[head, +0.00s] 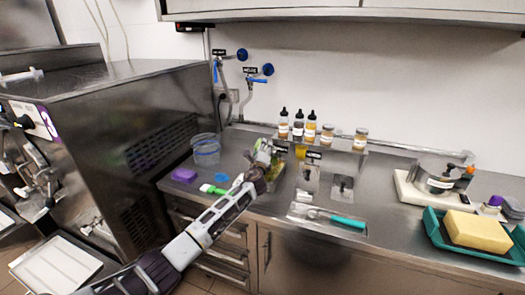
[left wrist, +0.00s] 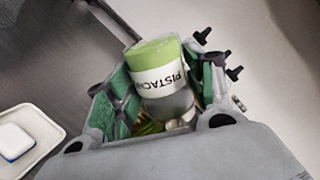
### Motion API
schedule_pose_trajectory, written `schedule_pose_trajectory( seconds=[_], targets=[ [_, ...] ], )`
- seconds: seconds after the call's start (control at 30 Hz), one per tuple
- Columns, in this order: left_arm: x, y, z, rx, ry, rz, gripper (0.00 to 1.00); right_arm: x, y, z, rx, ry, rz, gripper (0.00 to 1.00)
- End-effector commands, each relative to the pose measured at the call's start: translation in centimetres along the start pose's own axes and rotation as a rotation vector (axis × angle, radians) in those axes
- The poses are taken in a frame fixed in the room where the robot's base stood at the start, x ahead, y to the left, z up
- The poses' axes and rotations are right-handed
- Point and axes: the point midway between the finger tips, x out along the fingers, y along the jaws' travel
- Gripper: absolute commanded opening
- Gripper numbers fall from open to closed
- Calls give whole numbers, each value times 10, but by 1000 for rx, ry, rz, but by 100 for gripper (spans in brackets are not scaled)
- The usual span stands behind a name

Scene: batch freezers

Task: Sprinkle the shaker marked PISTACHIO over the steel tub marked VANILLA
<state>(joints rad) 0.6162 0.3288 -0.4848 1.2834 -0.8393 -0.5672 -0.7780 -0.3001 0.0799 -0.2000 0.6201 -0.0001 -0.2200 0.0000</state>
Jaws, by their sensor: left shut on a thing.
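My left gripper (head: 264,158) is shut on the shaker marked PISTACHIO (left wrist: 158,75), which has a green lid and a white label and is read partly in the left wrist view. The green finger pads lie on both sides of it. In the head view the gripper is above the back of the steel counter, and the shaker is hard to make out behind it. Small steel containers stand just right of the gripper, with tiny dark labels (head: 313,155) near them; I cannot read which is VANILLA. My right gripper is not in view.
Several bottles and jars (head: 311,130) stand along the wall. A clear bucket (head: 206,150), purple sponge (head: 184,175) and green-handled brush (head: 213,190) lie left. A tray with a teal-handled tool (head: 345,221) lies in front. A teal tray (head: 437,240) holds a yellow sponge (head: 476,230).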

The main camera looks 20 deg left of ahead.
Motion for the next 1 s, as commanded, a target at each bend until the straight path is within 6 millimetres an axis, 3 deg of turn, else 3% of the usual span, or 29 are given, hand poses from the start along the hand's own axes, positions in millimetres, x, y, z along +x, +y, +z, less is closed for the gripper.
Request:
schedule_pose_trajectory(
  seconds=[0.63, 1.0],
  targets=[
    [1, -16, 9, -1, 0, -1, 29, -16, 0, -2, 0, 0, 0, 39],
    [0, -15, 8, -1, 0, -1, 29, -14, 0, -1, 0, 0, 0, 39]
  ],
)
